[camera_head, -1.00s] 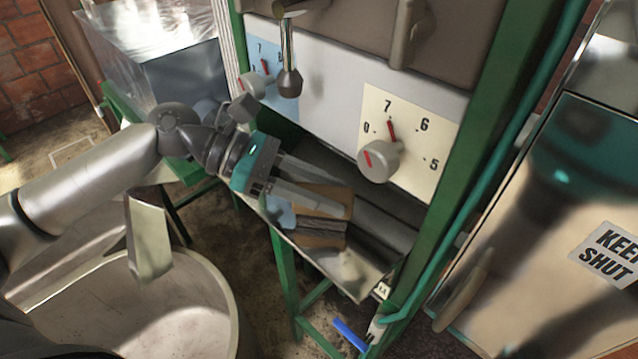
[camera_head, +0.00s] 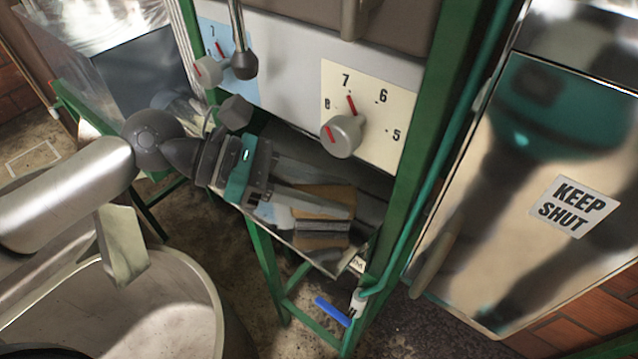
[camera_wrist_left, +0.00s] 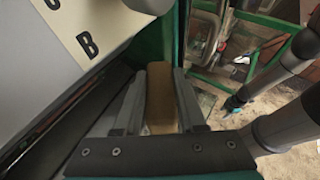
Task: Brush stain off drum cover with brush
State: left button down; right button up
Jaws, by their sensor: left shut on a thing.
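My left gripper (camera_head: 322,210) is shut on a brush with a tan wooden block (camera_head: 328,192) and a dark grey bristle band. The fingers lie along the wood, over the metal tray (camera_head: 330,262) below the dial panel. The left wrist view shows the tan block (camera_wrist_left: 160,95) between both fingers. I cannot tell if the brush touches the tray. A brown-grey panel with a handle (camera_head: 300,10) shows at the top edge; I cannot tell if it is the drum cover. No stain is clearly visible. What looks like my right gripper (camera_wrist_left: 236,104) is small in the wrist view, jaws unclear.
A numbered dial with a grey knob (camera_head: 342,136) and a black-ended lever (camera_head: 244,62) stick out above my gripper. Green frame posts (camera_head: 415,150) stand right of the tray. A steel door (camera_head: 480,240) marked KEEP SHUT is further right. A round tub (camera_head: 208,300) stands lower left.

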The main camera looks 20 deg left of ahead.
pick_arm(q)
jog(key=shift+s+d+f, duration=0.1)
jog(key=shift+s+d, duration=0.15)
jog(key=shift+d, duration=0.3)
jog(key=shift+s+d, duration=0.25)
jog(key=shift+d, duration=0.25)
jog(key=shift+s, duration=0.1)
jog(key=shift+s+a, duration=0.1)
jog(key=shift+s, duration=0.05)
